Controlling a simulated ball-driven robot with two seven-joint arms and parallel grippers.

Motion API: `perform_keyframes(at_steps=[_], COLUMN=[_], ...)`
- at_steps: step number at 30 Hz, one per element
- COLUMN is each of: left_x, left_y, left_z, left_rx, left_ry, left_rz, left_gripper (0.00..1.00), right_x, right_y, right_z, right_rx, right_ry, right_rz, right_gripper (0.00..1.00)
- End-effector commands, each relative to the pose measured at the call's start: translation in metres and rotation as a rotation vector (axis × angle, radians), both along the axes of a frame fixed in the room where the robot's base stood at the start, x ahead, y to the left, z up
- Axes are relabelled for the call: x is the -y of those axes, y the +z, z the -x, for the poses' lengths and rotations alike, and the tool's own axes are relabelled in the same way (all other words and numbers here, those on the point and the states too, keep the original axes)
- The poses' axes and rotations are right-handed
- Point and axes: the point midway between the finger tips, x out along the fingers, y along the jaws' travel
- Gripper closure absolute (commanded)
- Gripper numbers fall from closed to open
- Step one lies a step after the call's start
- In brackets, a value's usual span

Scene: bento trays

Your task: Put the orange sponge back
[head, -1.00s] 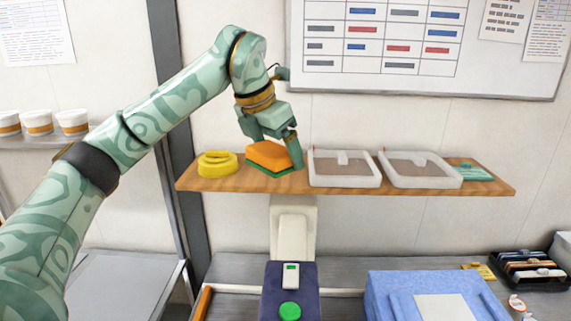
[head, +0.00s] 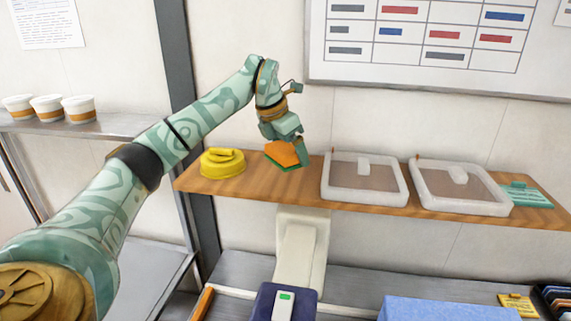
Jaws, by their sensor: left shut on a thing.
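The orange sponge (head: 282,153), with a green underside, is at the wooden shelf (head: 250,188) in the head view, between a yellow round item and the nearer clear-lidded box. My left gripper (head: 287,142) comes down over it from above and is shut on it. One finger shows at the sponge's right side; the other is largely hidden. The sponge looks slightly tilted, and I cannot tell whether its underside touches the shelf. My right gripper is not in view.
The yellow round item (head: 223,163) stands left of the sponge. Two lidded boxes (head: 364,196) (head: 460,204) and a teal item (head: 527,195) fill the shelf's right side. White cups (head: 47,107) stand on a side shelf. A blue box (head: 447,308) is below.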

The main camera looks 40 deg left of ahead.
Motion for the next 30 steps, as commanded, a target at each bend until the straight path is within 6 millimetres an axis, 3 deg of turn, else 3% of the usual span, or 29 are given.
perform_keyframes(at_steps=[5,13,25,26,27,30], left_x=[-0.012,-0.02,-0.02,-0.02,-0.02,-0.02], left_y=[-0.015,-0.052,-0.059,-0.058,-0.058,-0.058], left_z=[-0.005,-0.007,-0.007,-0.007,-0.007,-0.007], left_rx=[0.001,-0.001,0.001,0.001,0.001,0.001], left_ry=[0.0,-0.001,0.0,0.0,0.0,0.0], left_rz=[0.0,0.001,0.0,0.0,0.0,0.0], left_gripper=[0.39,0.39,0.39,0.06,0.0,0.0], right_x=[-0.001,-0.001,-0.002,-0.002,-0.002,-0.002], right_y=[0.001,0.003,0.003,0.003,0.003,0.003], right_z=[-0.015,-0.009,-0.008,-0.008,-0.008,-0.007], right_rx=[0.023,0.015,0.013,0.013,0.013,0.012], right_ry=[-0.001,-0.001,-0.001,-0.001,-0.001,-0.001], right_rz=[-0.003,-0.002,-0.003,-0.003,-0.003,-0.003], right_gripper=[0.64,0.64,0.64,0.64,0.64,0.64])
